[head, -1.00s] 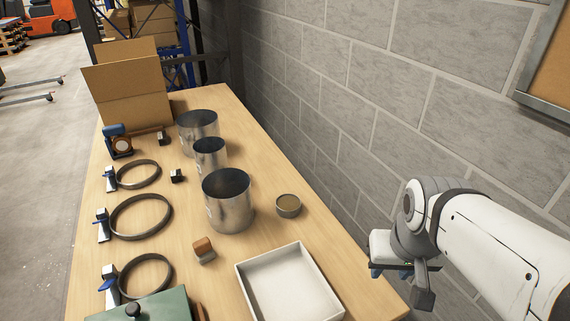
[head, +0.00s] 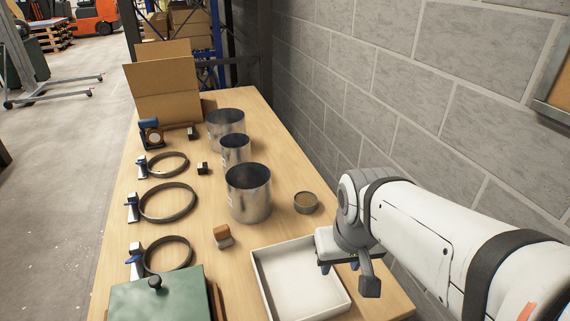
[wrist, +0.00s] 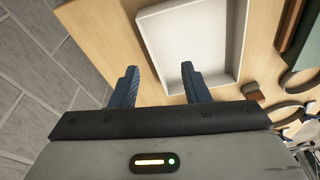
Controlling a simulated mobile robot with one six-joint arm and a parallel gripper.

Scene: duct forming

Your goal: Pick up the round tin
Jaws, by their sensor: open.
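The round tin (head: 306,202) is a small, low, grey metal can with a tan top. It stands on the wooden table to the right of the nearest steel cylinder, close to the wall-side edge. My gripper (head: 340,264) is over the right side of the white tray in the head view, nearer to the camera than the tin and apart from it. In the wrist view my gripper (wrist: 164,85) shows two blue fingers spread apart with nothing between them. The tin cannot be made out in the wrist view.
The white tray (head: 262,283) lies in front of the tin; it also shows in the wrist view (wrist: 236,66). Open steel cylinders (head: 248,197) stand left of the tin. Ring clamps (head: 168,203), a small wooden-topped block (head: 222,236) and a green box (head: 160,298) lie further left. A block wall (head: 420,130) bounds the right.

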